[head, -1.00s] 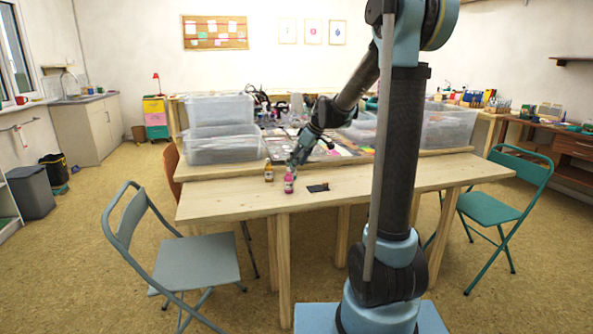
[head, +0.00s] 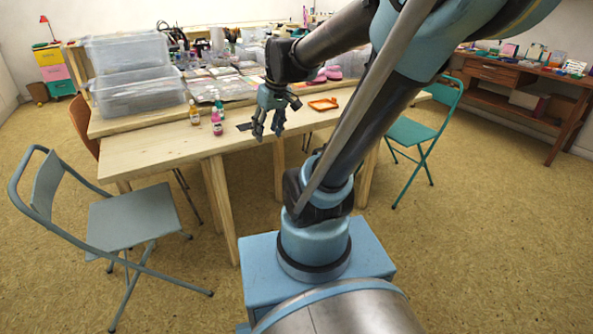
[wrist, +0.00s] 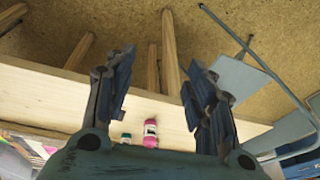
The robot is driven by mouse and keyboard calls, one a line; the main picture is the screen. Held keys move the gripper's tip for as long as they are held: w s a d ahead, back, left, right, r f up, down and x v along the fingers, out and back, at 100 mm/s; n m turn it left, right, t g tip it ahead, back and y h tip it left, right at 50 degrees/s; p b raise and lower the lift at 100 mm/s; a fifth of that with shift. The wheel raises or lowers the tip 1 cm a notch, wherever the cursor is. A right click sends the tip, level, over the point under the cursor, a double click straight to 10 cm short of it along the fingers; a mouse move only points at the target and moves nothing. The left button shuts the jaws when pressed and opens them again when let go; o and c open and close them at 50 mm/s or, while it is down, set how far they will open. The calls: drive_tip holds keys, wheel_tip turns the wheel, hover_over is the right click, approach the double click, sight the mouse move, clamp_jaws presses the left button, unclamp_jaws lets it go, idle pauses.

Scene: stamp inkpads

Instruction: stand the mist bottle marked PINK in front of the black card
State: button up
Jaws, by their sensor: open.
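A pink bottle (head: 217,125) stands upright on the wooden table, just left of the black card (head: 245,127) in the head view. It also shows in the wrist view (wrist: 150,134), beyond my open fingers. Its lettering is too small to read. My gripper (head: 268,134) is open and empty, apart from the bottle and to its right, over the table's front edge; part of the card lies close behind its left finger. An orange bottle (head: 194,114) and a green-capped bottle (head: 219,104) stand behind the pink one. The fingers also show in the wrist view (wrist: 158,65).
An orange tray (head: 323,104) lies on the table to the right. Stacked clear bins (head: 135,92) stand at the back left. A grey chair (head: 135,225) is at front left and a green chair (head: 425,130) at right. The table's left front is clear.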

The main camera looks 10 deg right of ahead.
drive_tip(key=s+d+f+m+h, duration=0.1)
drive_tip(key=s+d+f+m, duration=0.1)
drive_tip(key=s, duration=0.4)
drive_tip(key=s+d+f+m+h, duration=0.1)
drive_tip(key=s+d+f+m, duration=0.1)
drive_tip(key=s+d+f, duration=0.2)
drive_tip(key=s+f, duration=0.2)
drive_tip(key=s, duration=0.1)
drive_tip(key=shift+d+m, duration=0.15)
drive_tip(key=shift+m, duration=0.15)
drive_tip(key=shift+f, duration=0.1)
drive_tip(key=shift+w+f, duration=0.2)
drive_tip(key=shift+w, duration=0.2)
